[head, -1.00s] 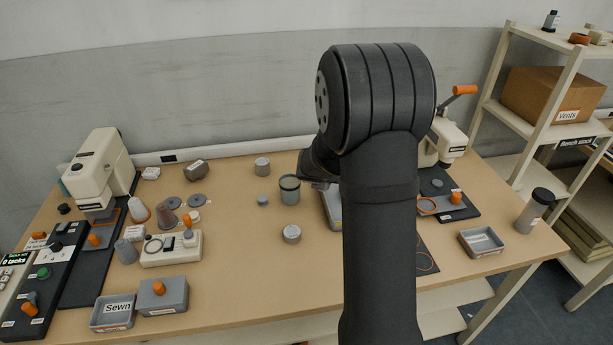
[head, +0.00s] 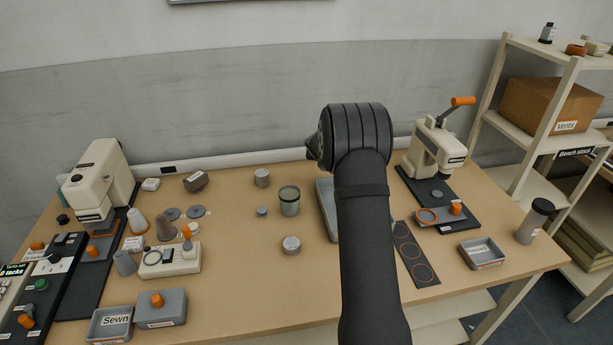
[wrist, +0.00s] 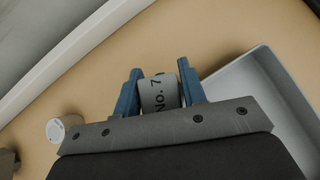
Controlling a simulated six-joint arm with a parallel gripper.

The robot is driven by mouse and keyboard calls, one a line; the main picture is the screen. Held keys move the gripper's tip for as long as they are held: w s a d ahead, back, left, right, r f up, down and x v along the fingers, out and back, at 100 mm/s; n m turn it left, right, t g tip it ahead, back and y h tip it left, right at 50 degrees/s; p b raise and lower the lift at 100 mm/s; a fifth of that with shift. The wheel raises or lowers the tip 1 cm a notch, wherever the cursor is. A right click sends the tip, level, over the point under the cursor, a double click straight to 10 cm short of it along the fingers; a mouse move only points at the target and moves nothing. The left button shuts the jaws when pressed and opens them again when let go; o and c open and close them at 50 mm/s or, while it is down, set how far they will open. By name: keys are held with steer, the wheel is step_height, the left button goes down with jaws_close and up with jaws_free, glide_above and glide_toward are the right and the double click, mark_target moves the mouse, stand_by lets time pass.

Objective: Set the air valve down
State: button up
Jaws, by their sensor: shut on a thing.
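In the wrist view my gripper (wrist: 158,80) is shut on a grey rounded piece marked "No. 7" (wrist: 159,97), which I take to be the air valve. Its blue fingers press on both sides of it. Tan table top shows around it, but I cannot tell whether the piece touches the table. A grey tray (wrist: 262,82) lies just right of the fingers. In the head view my arm hides the gripper and the held piece. The same tray (head: 325,200) shows partly there, left of my arm.
A white-topped cylinder (wrist: 57,131) stands left of the gripper in the wrist view. In the head view a green jar (head: 289,203) and a small tin (head: 291,245) stand left of the tray. A hand press (head: 432,150) is at right. The front middle of the table is clear.

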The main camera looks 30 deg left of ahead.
steer(key=a+f, duration=0.1)
steer(key=a, duration=0.1)
steer(key=a+f, duration=0.2)
steer(key=s+a+f, duration=0.1)
steer(key=a, duration=0.2)
steer(key=shift+a+f, duration=0.1)
steer(key=shift+f, duration=0.05)
steer(key=shift+s+a+f, duration=0.1)
steer(key=shift+f, duration=1.95)
steer(key=shift+f, duration=0.2)
steer(key=o, duration=1.2)
steer(key=shift+c, duration=0.2)
steer(key=shift+r, duration=0.1)
steer(key=shift+r, duration=0.2)
steer(key=v, duration=1.2)
steer(key=shift+f, duration=0.2)
